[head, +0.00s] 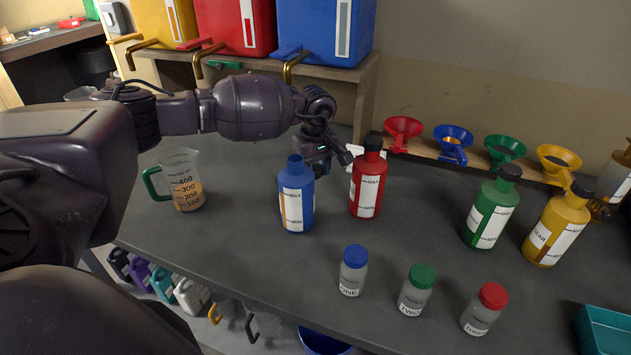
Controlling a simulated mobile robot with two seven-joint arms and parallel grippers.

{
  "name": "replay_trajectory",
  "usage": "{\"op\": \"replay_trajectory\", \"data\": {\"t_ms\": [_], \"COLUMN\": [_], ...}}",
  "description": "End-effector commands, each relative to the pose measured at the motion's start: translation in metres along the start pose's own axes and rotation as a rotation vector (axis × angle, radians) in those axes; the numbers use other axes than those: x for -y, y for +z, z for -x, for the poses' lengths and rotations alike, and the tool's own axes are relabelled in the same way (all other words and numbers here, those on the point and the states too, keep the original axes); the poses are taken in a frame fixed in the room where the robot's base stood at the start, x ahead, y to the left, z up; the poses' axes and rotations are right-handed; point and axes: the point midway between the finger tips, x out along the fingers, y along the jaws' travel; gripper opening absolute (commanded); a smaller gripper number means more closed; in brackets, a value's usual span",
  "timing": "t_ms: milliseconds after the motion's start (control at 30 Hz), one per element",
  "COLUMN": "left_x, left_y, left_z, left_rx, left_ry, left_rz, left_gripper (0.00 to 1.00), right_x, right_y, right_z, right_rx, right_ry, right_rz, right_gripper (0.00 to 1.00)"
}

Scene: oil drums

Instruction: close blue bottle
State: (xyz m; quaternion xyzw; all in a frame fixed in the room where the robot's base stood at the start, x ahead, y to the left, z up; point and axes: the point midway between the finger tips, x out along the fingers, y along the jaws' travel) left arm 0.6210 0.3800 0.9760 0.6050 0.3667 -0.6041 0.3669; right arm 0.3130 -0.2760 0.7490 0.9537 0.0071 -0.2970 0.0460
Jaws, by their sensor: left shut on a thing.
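The blue bottle (297,207) stands upright on the dark table, left of the red bottle (367,191). Its blue neck shows no black cap, unlike the other bottles. My left gripper (322,164) is just behind and right of the blue bottle's neck, between it and the red bottle. It is shut on a small dark thing that looks like a black cap, mostly hidden against the dark fingers. The right gripper is not in view.
A measuring jug (187,183) with amber liquid stands at left. Green (490,213) and yellow (557,228) bottles stand at right. Small jars with blue (355,257), green (421,277) and red (492,297) lids line the front. Funnels (452,139) hang on a rack behind.

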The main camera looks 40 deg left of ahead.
Motion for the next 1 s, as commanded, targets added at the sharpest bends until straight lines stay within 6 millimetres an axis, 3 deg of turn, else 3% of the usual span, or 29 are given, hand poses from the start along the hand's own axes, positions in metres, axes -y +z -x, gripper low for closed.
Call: {"op": "replay_trajectory", "data": {"t_ms": [100, 300, 733, 767, 1000], "left_x": [0.000, 0.000, 0.000, 0.000, 0.000], "left_y": [0.000, 0.000, 0.000, 0.000, 0.000], "left_z": [0.022, 0.045, 0.051, 0.050, 0.050], "left_rx": [-0.001, 0.000, 0.001, 0.001, 0.001], "left_ry": [0.002, 0.000, -0.001, -0.001, -0.001], "left_rz": [0.000, 0.001, 0.000, 0.000, -0.003], "left_gripper": [0.16, 0.16, 0.16, 0.16, 0.16], "right_x": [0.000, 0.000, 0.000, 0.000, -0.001], "right_y": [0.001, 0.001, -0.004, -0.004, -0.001], "right_z": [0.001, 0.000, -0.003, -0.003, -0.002], "right_rx": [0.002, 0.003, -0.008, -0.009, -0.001], "right_ry": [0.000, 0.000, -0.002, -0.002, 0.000], "right_rz": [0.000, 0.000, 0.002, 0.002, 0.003], "right_gripper": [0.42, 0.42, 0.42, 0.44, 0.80]}}
